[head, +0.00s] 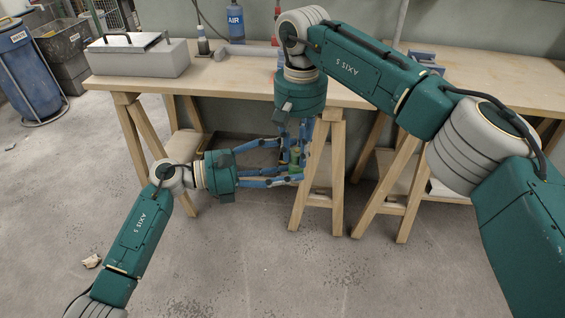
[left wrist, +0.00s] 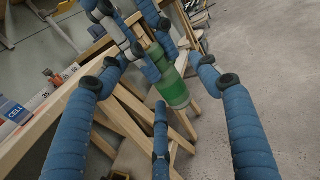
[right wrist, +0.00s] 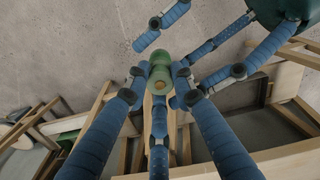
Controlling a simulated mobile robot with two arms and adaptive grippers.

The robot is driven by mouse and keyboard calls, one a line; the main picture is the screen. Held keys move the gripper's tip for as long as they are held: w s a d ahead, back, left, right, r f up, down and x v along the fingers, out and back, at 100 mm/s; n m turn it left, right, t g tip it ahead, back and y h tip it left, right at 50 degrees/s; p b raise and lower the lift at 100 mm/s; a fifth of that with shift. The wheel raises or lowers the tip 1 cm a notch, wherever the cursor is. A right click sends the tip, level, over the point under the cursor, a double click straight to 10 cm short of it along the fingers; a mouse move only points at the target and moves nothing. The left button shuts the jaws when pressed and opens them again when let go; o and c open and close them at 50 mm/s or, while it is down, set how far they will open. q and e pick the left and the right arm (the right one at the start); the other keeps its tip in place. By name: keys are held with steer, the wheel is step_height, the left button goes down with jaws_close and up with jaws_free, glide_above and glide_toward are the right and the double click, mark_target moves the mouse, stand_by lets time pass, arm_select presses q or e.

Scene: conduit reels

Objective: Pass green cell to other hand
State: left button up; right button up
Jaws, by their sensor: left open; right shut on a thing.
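The green cell (head: 294,158) is a small green cylinder, held in the air in front of the workbench. My right gripper (head: 294,150) comes down from above and is shut on it; the right wrist view shows its blue fingers against the sides of the cell (right wrist: 160,78). My left gripper (head: 280,172) comes in from the left and is open, its fingers spread toward the cell's lower part. In the left wrist view the cell (left wrist: 174,88) stands between the spread left fingers, with the right gripper's fingers at its upper end. Whether any left finger touches it I cannot tell.
A wooden workbench (head: 222,78) on trestles stands behind the grippers, with a grey toolbox (head: 140,58) and a blue AIR bottle (head: 236,22) on it. A trestle leg (head: 338,165) is close behind. A blue bin (head: 25,70) stands far left. The front floor is largely clear.

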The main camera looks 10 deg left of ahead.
arm_select(q)
steer(key=c, duration=1.3)
arm_select(e)
steer(key=o, duration=1.1)
steer(key=shift+c, duration=0.2)
arm_select(q)
steer(key=shift+c, duration=0.2)
